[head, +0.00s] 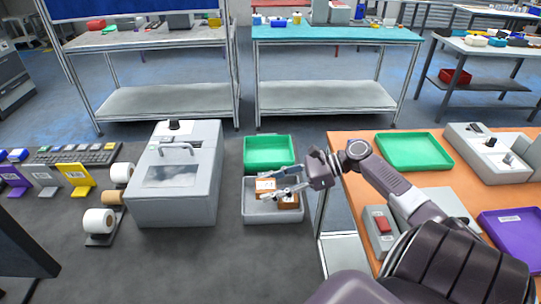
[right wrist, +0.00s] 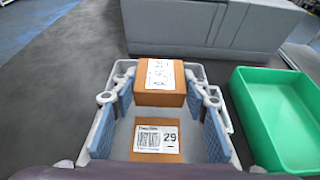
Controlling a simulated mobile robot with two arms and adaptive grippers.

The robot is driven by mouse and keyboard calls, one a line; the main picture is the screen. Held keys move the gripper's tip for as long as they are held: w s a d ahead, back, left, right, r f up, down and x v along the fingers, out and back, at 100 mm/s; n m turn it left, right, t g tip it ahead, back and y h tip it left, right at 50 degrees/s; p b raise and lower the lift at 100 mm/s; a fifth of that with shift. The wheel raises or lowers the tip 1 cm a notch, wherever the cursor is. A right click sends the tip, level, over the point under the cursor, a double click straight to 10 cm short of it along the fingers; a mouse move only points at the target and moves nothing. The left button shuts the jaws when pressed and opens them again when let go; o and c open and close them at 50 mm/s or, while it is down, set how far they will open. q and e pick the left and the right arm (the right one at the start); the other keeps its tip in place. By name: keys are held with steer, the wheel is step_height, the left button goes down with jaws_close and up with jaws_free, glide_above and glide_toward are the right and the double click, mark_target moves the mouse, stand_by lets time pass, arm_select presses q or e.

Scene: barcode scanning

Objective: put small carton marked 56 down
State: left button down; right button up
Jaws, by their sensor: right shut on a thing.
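My right gripper (head: 268,184) reaches in from the right over a grey bin (head: 272,219). In the right wrist view its two blue-padded fingers (right wrist: 159,92) are shut on a small brown carton (right wrist: 150,98) with a white label. The number on this label is too blurred to read. The held carton also shows in the head view (head: 265,187). It is over or inside the grey bin; I cannot tell whether it touches the bottom. A second brown carton marked 29 (right wrist: 157,155) lies in the bin, nearer my wrist. My left gripper is not in view.
A green bin (head: 269,151) stands just behind the grey one. A large grey machine (head: 178,185) is to the left, with label rolls (head: 98,221) beside it. An orange table (head: 352,153) at the right carries a green tray (head: 414,151) and a purple tray (head: 512,228).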

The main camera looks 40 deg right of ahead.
mark_target(271, 203)
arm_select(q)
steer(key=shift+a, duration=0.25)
arm_select(e)
steer(key=shift+f, duration=2.1)
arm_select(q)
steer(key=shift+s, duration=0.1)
arm_select(e)
steer(key=o, duration=1.3)
steer(key=shift+f, duration=0.15)
steer(key=shift+c, duration=0.2)
steer(key=shift+s+d+r+p, duration=0.2)
steer(key=shift+r+p, duration=0.1)
steer(key=shift+r, duration=0.1)
steer(key=p+v, duration=0.5)
steer(key=v, duration=0.5)
steer(key=shift+s+d, duration=0.15)
steer(key=shift+d, duration=0.05)
steer(key=shift+s+d+r, duration=0.1)
steer(key=shift+s+d, duration=0.15)
steer(key=shift+d, duration=0.05)
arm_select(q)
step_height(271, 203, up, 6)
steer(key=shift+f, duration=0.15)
